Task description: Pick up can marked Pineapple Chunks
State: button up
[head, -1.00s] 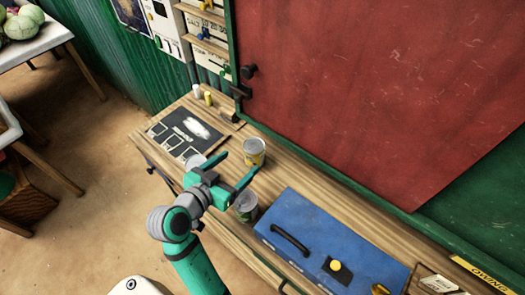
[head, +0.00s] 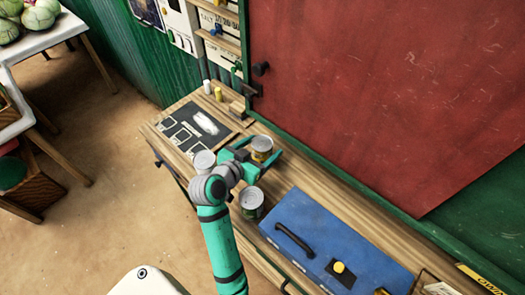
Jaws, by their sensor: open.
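A can with a yellow label (head: 262,150) stands upright on the wooden counter. Its lettering is too small to read. My gripper (head: 264,151) is open, with its teal fingers on either side of this can; I cannot tell whether they touch it. A can with a green label (head: 251,206) stands in front of the gripper, close to the blue box. A third can with a pale top (head: 204,160) stands to the left of my gripper, its lower part partly hidden by my arm. I cannot read the markings on these either.
A blue box with a black handle (head: 325,245) fills the counter (head: 293,180) at right. A dark board (head: 192,133) lies at its left end. Small white (head: 206,86) and yellow (head: 218,93) pieces stand behind it. A red panel (head: 390,80) rises along the back.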

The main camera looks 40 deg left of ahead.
jog(key=shift+w, duration=0.1)
jog(key=c, duration=1.5)
jog(key=shift+r, duration=0.15)
